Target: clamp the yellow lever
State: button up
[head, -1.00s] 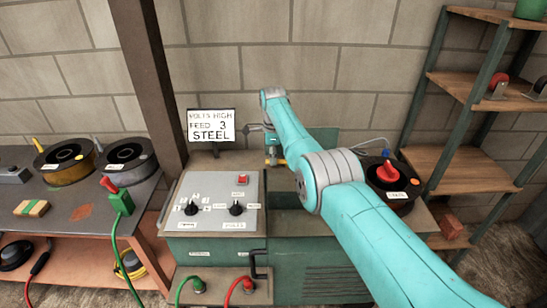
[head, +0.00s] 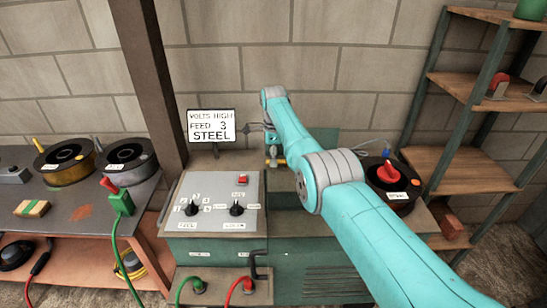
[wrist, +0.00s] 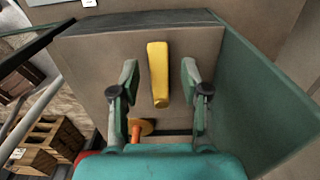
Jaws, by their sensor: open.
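The yellow lever (wrist: 158,72) stands upright on a brown panel in the wrist view. My gripper (wrist: 160,82) is open, with one finger on each side of the lever and a visible gap to it on both sides. I cannot tell from this view how deep the fingertips reach along the lever. In the head view my gripper is mostly hidden behind my turquoise arm, and a small yellow piece (head: 280,161) shows just below the wrist.
An orange knob-like part (wrist: 136,130) sits below the lever. A green side plate (wrist: 255,90) rises close on the right. In the head view a sign (head: 211,126) reads VOLTS HIGH, FEED 3, STEEL, above a control box (head: 215,212). Shelves (head: 470,170) stand right.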

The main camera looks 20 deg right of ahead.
notch_tip(320, 180, up, 12)
dwell(0.5)
jog(key=shift+a+f, duration=0.1)
